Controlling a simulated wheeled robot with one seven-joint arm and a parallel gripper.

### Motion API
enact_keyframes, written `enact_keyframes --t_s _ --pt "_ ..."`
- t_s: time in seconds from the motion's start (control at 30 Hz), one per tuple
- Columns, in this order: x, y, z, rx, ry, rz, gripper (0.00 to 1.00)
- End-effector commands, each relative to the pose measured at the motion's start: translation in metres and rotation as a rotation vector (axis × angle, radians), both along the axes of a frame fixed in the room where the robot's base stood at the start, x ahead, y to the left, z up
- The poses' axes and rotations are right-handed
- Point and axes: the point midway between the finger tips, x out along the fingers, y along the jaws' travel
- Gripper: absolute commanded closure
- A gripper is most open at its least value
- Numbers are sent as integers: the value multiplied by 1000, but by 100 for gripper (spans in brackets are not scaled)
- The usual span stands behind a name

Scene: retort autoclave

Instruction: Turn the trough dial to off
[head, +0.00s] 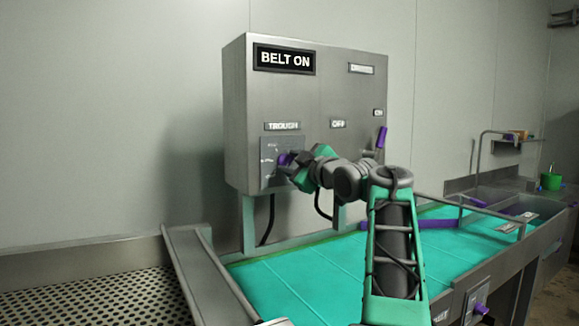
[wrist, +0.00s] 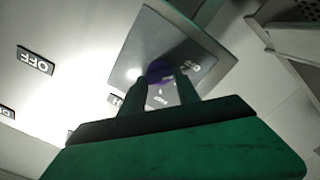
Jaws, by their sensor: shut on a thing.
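The trough dial is a purple knob (head: 285,159) on a dark square plate (head: 268,176), under the label TROUGH (head: 283,126) on the grey control box (head: 305,90). My gripper (head: 289,163) reaches the dial from the right. In the wrist view the two fingers of my gripper (wrist: 160,88) are shut on the purple knob (wrist: 159,70).
The box carries a BELT ON display (head: 284,59), an OFF label (head: 338,124) and a purple lever (head: 381,137) at its right side. A green belt (head: 290,285) runs below. A perforated metal surface (head: 80,290) lies at the left, and a metal rail (head: 210,275) stands beside the belt.

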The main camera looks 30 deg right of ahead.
Motion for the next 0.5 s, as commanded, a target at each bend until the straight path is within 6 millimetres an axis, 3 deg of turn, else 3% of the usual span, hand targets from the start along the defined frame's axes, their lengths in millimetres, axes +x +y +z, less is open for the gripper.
enact_keyframes --t_s 0.27,0.3,0.5 --pt "0 1 1 -3 -2 1 100" --pt "0 1 1 -3 -2 1 61" --pt "0 0 1 -2 -1 0 45"
